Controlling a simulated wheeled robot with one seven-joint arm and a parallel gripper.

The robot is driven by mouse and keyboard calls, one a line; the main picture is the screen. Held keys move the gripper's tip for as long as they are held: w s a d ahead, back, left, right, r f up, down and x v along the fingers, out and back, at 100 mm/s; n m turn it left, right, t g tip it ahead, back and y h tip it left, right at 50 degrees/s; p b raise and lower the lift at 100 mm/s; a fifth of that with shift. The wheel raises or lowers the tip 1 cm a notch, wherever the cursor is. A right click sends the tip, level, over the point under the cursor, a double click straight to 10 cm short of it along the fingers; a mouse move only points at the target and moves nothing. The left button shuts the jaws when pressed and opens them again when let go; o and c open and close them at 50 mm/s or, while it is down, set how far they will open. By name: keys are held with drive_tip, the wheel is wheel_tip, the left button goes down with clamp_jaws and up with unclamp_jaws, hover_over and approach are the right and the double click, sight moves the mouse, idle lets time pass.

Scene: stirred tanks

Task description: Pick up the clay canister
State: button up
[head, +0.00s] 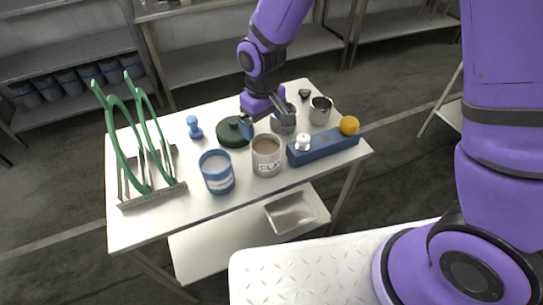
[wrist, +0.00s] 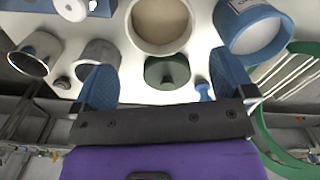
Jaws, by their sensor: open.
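The clay canister (head: 267,165) is a pale grey cylinder with a tan top and a partly readable label starting "CLA". It stands upright near the front middle of the table. In the wrist view its round tan top (wrist: 160,20) is at the top centre, cut by the frame edge. My gripper (head: 268,123) is open and empty, above the table just behind the canister in the head view. In the wrist view its two blue fingers (wrist: 165,85) are spread apart, and the canister lies beyond them, not between them.
A blue canister (head: 218,180) stands close left of the clay one. A blue block (head: 323,146) with a white knob and an orange ball is close right. A dark green lidded item (head: 233,133), a grey cup (head: 284,125) and a metal cup (head: 320,112) stand behind. A green-handled rack (head: 150,187) is left.

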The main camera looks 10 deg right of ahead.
sight(265, 149)
wheel_tip(265, 149, down, 10)
drive_tip(key=shift+s, duration=0.15)
idle(0.5)
drive_tip(key=c, duration=1)
drive_tip(key=shift+c, duration=0.2)
